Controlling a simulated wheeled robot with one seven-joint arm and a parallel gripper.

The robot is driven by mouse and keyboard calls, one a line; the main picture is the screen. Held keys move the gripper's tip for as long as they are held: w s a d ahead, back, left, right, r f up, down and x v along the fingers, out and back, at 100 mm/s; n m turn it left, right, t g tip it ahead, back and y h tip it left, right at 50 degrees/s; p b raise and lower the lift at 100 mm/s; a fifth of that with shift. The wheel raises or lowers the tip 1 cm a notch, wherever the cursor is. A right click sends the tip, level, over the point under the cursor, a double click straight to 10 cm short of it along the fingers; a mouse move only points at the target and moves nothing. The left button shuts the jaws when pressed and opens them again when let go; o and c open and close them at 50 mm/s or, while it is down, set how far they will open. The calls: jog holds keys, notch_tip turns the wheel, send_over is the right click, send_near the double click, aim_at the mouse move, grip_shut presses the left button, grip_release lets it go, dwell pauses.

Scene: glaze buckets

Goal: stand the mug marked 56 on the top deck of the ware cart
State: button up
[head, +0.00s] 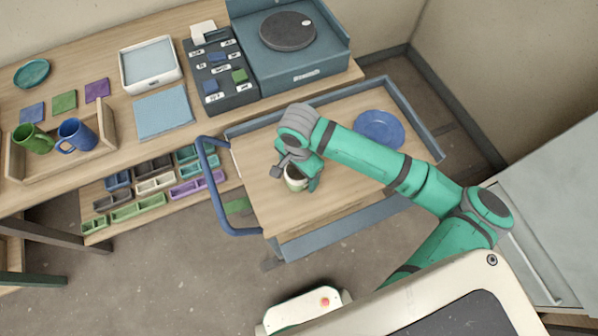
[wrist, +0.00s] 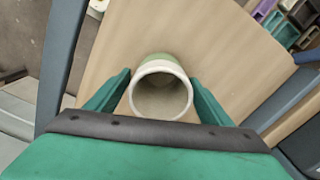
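A white and green mug (head: 295,179) is under my gripper (head: 297,172) in the head view, over the wooden top deck (head: 262,203) of the ware cart. The wrist view looks into its open white mouth (wrist: 161,91). The green fingers of my gripper (wrist: 162,84) lie close against both sides of the mug, so it looks held. The mug looks upright. I cannot tell whether its base touches the deck. No number shows on it, and its handle is hidden.
A blue plate (head: 379,129) lies on the far part of the deck. The cart has a blue handle (head: 213,186) at its left. On the bench, a wooden tray (head: 108,126) holds a green mug (head: 33,139) and a blue mug (head: 76,135). Deck around the held mug is clear.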

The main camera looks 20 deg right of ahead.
aim_at(299, 179)
notch_tip(299, 179, up, 12)
jog(key=shift+r, duration=0.15)
dwell(0.7)
